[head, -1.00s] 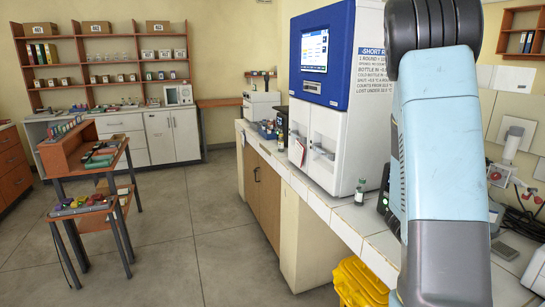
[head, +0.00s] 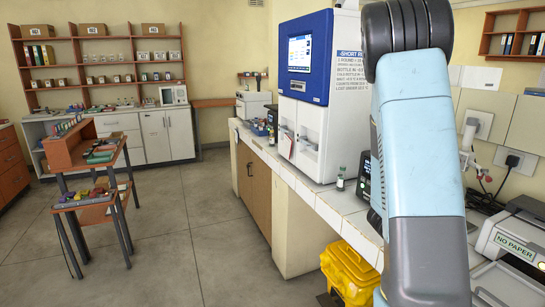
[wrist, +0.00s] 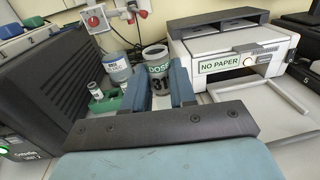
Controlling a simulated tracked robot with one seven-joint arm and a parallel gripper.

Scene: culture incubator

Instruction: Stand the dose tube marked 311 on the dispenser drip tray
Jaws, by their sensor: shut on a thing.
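My gripper (wrist: 159,84) shows in the wrist view with its two fingers on either side of the dose tube (wrist: 158,69). The tube is a grey cylinder with a green "DOSE" band and "311" in dark figures. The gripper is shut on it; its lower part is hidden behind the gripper. In the head view my arm fills the right side, and the gripper and tube are not visible. I cannot make out the dispenser drip tray for certain in either view.
A printer marked "NO PAPER" (wrist: 228,62) stands right of the tube. Left are a dark device (wrist: 62,85), a blue-labelled pot (wrist: 117,67) and small vials. A tall blue-and-white machine (head: 318,95) and a small bottle (head: 341,179) stand on the bench. A yellow bin (head: 348,272) is below.

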